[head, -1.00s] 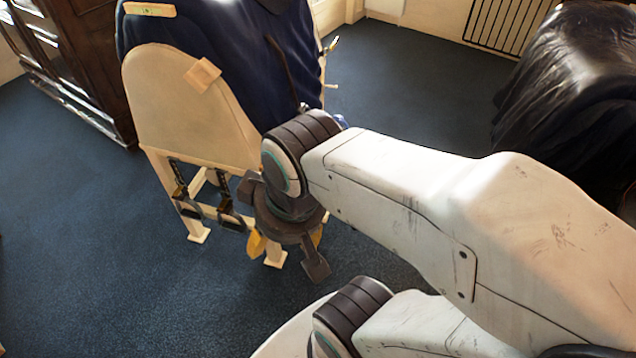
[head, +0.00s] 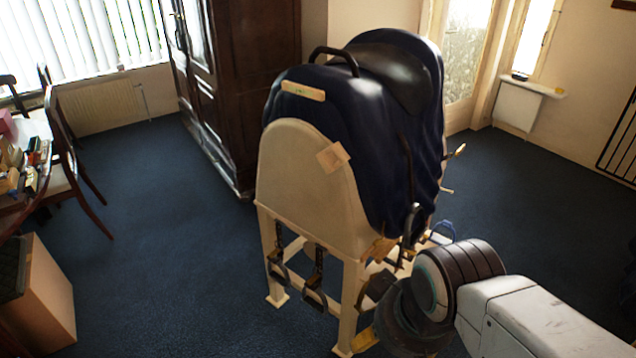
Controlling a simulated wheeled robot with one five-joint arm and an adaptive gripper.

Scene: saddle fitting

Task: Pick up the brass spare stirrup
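Two dark-looking stirrups hang on straps at the front of the wooden saddle stand: a left one (head: 278,268) and a right one (head: 315,290). I cannot tell whether either is brass. My gripper (head: 368,312) is at the stand's front right leg, to the right of the hanging stirrups. Its fingers are partly hidden, and I see nothing clearly held.
The stand (head: 310,180) carries a dark saddle (head: 400,75) over a navy cover. A wooden cabinet (head: 255,80) stands behind it. A table with books, a chair (head: 70,165) and a cardboard box (head: 45,305) are at left. The carpet left of the stand is clear.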

